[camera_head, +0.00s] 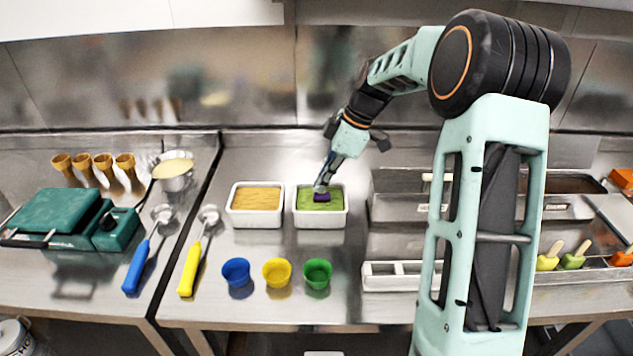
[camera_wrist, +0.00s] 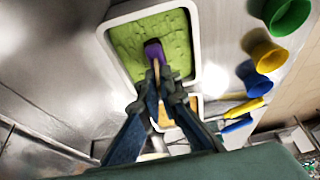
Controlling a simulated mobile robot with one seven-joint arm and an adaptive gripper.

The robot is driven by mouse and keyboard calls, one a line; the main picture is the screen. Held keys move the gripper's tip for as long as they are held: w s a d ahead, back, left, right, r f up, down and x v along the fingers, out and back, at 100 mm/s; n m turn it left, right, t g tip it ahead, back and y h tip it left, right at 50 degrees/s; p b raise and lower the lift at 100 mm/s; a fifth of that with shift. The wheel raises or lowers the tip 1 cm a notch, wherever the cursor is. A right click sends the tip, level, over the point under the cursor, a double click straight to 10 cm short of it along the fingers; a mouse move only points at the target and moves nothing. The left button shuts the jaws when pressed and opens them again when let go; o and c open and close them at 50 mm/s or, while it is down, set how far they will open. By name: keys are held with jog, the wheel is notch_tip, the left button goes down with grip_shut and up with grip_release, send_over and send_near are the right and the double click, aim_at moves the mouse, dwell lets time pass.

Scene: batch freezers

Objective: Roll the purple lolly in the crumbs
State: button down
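The purple lolly (camera_head: 321,197) is at the green crumbs (camera_head: 333,203) in the right-hand white tub (camera_head: 320,220). My gripper (camera_head: 323,183) is above that tub, shut on the lolly's stick. In the wrist view the purple lolly (camera_wrist: 154,50) lies over the green crumbs (camera_wrist: 135,40), and its pale stick runs back between my fingertips (camera_wrist: 160,90). The lolly looks low at the crumb surface; I cannot tell how deep it sits or whether crumbs stick to its underside.
A tub of orange-brown crumbs (camera_head: 257,198) stands just left. Blue (camera_head: 237,272), yellow (camera_head: 277,271) and green (camera_head: 317,273) cups stand in front. A white slotted holder (camera_head: 390,277) and metal trays are at right, with other lollies (camera_head: 572,259). Blue and yellow-handled scoops (camera_head: 191,265) lie left.

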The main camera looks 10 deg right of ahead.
jog(key=shift+s+d, duration=0.1)
jog(key=shift+d, duration=0.4)
jog(key=shift+a, duration=0.8)
jog(key=shift+r, duration=0.1)
jog(key=shift+r+p, duration=1.7)
jog(key=shift+r, duration=1.1)
jog(key=shift+r+p, duration=1.7)
jog(key=shift+r, duration=0.9)
jog(key=shift+d+f, duration=0.1)
jog(key=shift+f, duration=0.05)
